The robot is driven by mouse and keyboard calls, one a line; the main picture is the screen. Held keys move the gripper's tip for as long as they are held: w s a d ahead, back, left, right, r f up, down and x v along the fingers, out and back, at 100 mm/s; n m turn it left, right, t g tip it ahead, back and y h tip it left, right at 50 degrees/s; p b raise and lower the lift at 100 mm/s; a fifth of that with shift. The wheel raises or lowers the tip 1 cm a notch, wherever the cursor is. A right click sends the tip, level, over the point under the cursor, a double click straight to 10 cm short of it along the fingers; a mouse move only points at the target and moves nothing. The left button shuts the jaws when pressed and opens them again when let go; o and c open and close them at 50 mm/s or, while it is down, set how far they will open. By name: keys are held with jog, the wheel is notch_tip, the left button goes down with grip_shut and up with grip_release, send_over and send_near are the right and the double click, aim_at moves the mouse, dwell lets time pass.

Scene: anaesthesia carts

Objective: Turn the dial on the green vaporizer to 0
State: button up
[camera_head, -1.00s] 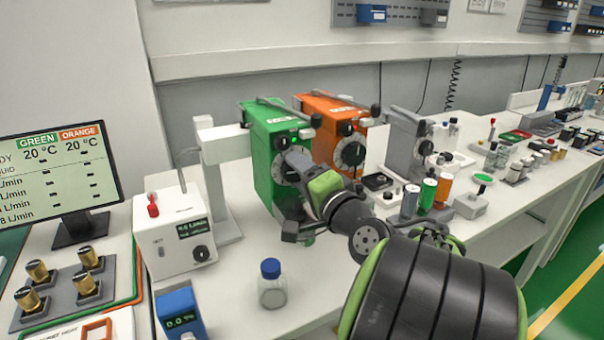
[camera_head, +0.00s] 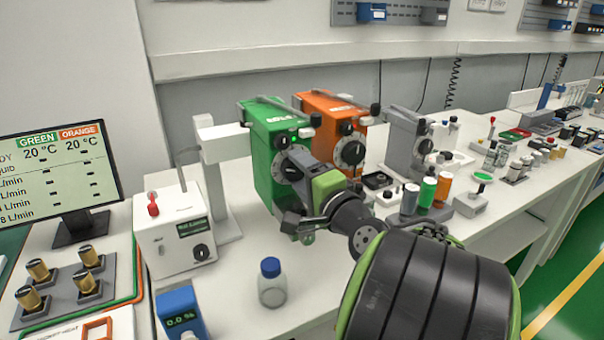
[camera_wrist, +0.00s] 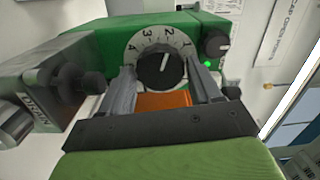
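The green vaporizer (camera_head: 262,155) stands upright on the white bench, left of the orange vaporizer (camera_head: 327,112). In the wrist view its dial (camera_wrist: 160,66) is a black knob on a pale ring with numerals 1 to 4 showing. My gripper (camera_head: 288,192) is at the vaporizer's front, over the lower part of the dial. In the wrist view my gripper (camera_wrist: 165,82) has its fingers apart, one on each side of the knob's lower part. I cannot tell whether they touch it. The 0 mark is not readable.
A small black knob (camera_wrist: 216,45) and a green light sit beside the dial. A blue-capped bottle (camera_head: 271,284) stands in front. A white box with a display (camera_head: 178,235) stands left. A grey vaporizer (camera_head: 405,145) and small canisters stand right.

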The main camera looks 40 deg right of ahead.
jog(key=shift+o, duration=1.4)
